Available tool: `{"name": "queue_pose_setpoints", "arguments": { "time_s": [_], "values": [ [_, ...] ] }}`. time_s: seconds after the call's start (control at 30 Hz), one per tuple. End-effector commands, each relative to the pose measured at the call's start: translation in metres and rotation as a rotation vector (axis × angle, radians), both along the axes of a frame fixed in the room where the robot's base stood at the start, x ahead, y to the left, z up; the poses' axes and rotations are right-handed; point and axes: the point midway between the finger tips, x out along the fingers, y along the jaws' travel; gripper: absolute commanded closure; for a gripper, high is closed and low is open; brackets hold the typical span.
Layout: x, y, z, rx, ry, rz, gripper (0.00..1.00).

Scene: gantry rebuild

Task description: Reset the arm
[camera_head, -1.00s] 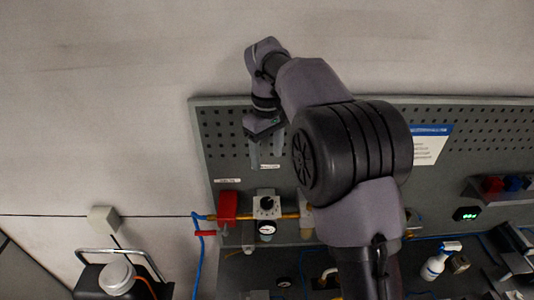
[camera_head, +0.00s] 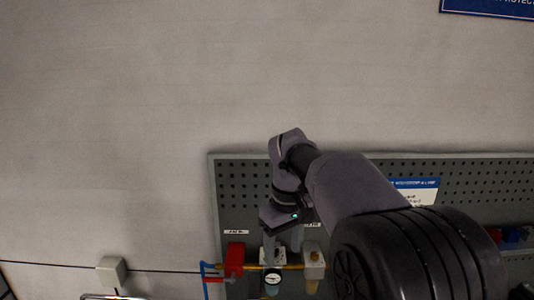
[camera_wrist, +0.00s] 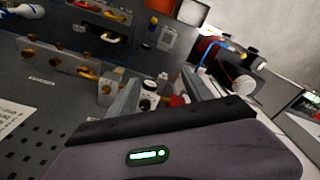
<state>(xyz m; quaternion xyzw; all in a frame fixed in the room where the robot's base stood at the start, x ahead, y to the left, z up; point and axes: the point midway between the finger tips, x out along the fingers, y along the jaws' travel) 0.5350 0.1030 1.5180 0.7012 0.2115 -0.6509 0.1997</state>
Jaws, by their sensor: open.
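My gripper (camera_head: 283,245) hangs from my grey and black arm in the head view, fingers pointing down in front of the pegboard (camera_head: 340,172). My large black arm joint hides the lower right of the board in the head view.
A red valve block (camera_head: 235,259), a gauge (camera_head: 272,278) and a blue hose (camera_head: 205,280) sit low on the board. A white wall box (camera_head: 111,270) is at left. A blue sign (camera_head: 490,7) hangs upper right.

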Motion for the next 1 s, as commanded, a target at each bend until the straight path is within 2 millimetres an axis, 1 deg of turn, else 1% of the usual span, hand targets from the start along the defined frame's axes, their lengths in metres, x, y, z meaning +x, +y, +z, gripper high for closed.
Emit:
{"name": "queue_pose_setpoints", "arguments": {
  "time_s": [0.03, 0.17, 0.27, 0.37, 0.4, 0.47, 0.5, 0.57, 0.6, 0.7, 0.73, 0.8, 0.87, 0.93, 1.0],
  "values": [
    [-0.009, -0.004, -0.017, 0.008, -0.013, -0.027, 0.41],
    [-0.034, -0.014, -0.037, 0.039, -0.047, -0.114, 0.41],
    [-0.061, -0.023, -0.061, 0.070, -0.081, -0.197, 0.41],
    [-0.097, -0.034, -0.101, 0.112, -0.123, -0.309, 0.41],
    [-0.115, -0.039, -0.123, 0.135, -0.144, -0.364, 0.41],
    [-0.146, -0.046, -0.162, 0.175, -0.177, -0.458, 0.41],
    [-0.167, -0.050, -0.190, 0.204, -0.200, -0.522, 0.41],
    [-0.197, -0.054, -0.233, 0.249, -0.230, -0.619, 0.41],
    [-0.215, -0.057, -0.261, 0.277, -0.248, -0.679, 0.41],
    [-0.250, -0.061, -0.320, 0.341, -0.287, -0.807, 0.41],
    [-0.258, -0.062, -0.334, 0.356, -0.296, -0.838, 0.41],
    [-0.270, -0.063, -0.357, 0.385, -0.309, -0.892, 0.41],
    [-0.277, -0.064, -0.368, 0.399, -0.316, -0.921, 0.41],
    [-0.280, -0.064, -0.370, 0.407, -0.320, -0.937, 0.41],
    [-0.281, -0.064, -0.368, 0.409, -0.319, -0.940, 0.41]
  ]
}}
